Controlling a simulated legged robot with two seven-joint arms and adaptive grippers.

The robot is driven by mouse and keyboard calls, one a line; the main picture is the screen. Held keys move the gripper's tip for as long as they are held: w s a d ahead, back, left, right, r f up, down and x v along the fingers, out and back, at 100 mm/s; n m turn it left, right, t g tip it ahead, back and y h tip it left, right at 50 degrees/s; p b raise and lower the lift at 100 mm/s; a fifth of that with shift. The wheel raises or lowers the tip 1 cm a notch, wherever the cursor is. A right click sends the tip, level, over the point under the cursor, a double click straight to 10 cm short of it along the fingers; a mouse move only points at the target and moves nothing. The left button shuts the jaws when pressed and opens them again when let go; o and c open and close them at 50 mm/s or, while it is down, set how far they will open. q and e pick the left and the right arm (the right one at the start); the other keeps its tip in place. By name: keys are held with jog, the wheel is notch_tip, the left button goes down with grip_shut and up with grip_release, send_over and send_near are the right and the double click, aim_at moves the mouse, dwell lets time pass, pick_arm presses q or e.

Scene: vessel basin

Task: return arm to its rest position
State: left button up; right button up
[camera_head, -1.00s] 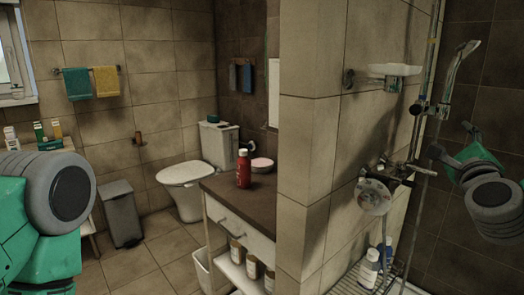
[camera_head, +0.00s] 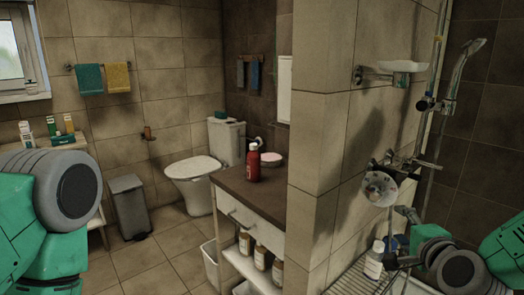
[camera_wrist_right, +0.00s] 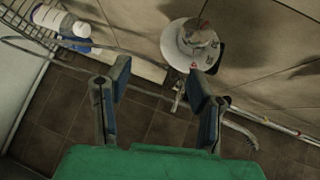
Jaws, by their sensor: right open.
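My right gripper (camera_head: 392,262) is low at the right of the head view, in the shower area beside the white bottle (camera_head: 375,260). In the right wrist view the two fingers of this gripper (camera_wrist_right: 160,82) stand wide apart with nothing between their tips. My left gripper is out of view; only part of my left arm shows at the left edge.
A wire rack (camera_wrist_right: 30,45) with bottles is at the upper left of the wrist view. A hand shower (camera_head: 466,62) and soap dish (camera_head: 404,66) are on the wall. A cabinet (camera_head: 262,190) bears a red bottle (camera_head: 253,165).

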jog(key=s+a+f+n+g+y, duration=0.1)
jog(key=s+a+f+n+g, duration=0.3)
jog(key=s+f, duration=0.5)
jog(key=s+a+f+n+g+y, duration=0.15)
jog(key=s+f+n+g, duration=0.35)
jog(key=f, duration=0.7)
jog(key=s+d+f+n+g+h, duration=0.1)
jog(key=s+f+n, duration=0.3)
jog(key=s, duration=0.6)
jog(key=s+d+f+n+g+h, duration=0.1)
jog(key=s+f+n+g, duration=0.3)
jog(key=s, duration=0.7)
jog(key=shift+d+f+n+g, duration=0.3)
jog(key=shift+f+n, duration=0.1)
jog(key=shift+n, duration=0.2)
jog(key=shift+s+a+r, duration=0.1)
jog(key=shift+a+r, duration=0.05)
jog(key=shift+a, duration=0.3)
jog(key=shift+d, duration=0.3)
jog(key=shift+a, duration=0.15)
